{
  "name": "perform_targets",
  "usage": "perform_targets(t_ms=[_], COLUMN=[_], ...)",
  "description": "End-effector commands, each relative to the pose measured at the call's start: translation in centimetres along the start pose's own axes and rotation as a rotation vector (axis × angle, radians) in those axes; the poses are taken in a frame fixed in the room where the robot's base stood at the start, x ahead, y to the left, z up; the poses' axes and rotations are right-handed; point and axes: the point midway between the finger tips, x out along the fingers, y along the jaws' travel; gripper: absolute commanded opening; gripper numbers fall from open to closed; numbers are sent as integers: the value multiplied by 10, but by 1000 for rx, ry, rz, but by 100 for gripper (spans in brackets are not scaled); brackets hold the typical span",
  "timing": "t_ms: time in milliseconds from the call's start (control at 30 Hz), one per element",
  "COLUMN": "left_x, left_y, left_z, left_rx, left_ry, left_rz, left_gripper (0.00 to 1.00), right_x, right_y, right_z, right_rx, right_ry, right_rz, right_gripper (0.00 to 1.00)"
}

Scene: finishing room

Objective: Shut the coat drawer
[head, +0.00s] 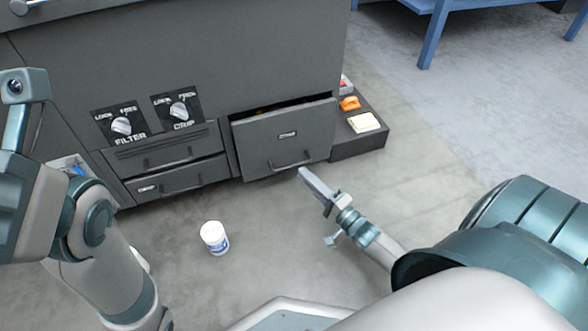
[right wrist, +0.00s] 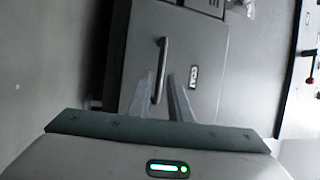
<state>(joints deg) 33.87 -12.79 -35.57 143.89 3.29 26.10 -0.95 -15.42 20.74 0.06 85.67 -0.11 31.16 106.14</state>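The coat drawer (head: 262,150) is the wide grey drawer on the right of the dark cabinet. It stands a little way out, with a dark gap along its top edge. Its bar handle (head: 292,163) is low on the front, below a small label. In the right wrist view the drawer front (right wrist: 205,65) appears turned on its side, with the handle (right wrist: 163,60) and a label. My right gripper (head: 303,172) is at the handle's right end. Its fingers (right wrist: 166,98) are apart, with the handle's near end between them; contact is unclear.
Two narrower drawers (head: 178,178) on the left look shut, below the FILTER and CRIP knobs (head: 181,110). A white jar (head: 214,238) stands in front. A low dark ledge (head: 358,146) right of the drawer holds an orange item (head: 349,103) and a cream block (head: 363,122).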

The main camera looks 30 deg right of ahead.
Motion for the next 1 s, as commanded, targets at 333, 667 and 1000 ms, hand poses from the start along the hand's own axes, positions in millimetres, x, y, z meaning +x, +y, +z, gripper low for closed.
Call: perform_targets(t_ms=[333,667,1000], left_x=[-9,-7,-9], left_y=[2,2,3], left_z=[-5,-4,-4], left_rx=[0,0,-3], left_ry=[3,2,1], left_rz=[9,17,15], left_gripper=[0,0,0], right_x=[49,58,57], right_y=[1,0,0], right_z=[0,0,0], right_rx=[0,1,1], right_ry=[0,0,0], right_rz=[-2,0,0], right_gripper=[18,18,0])
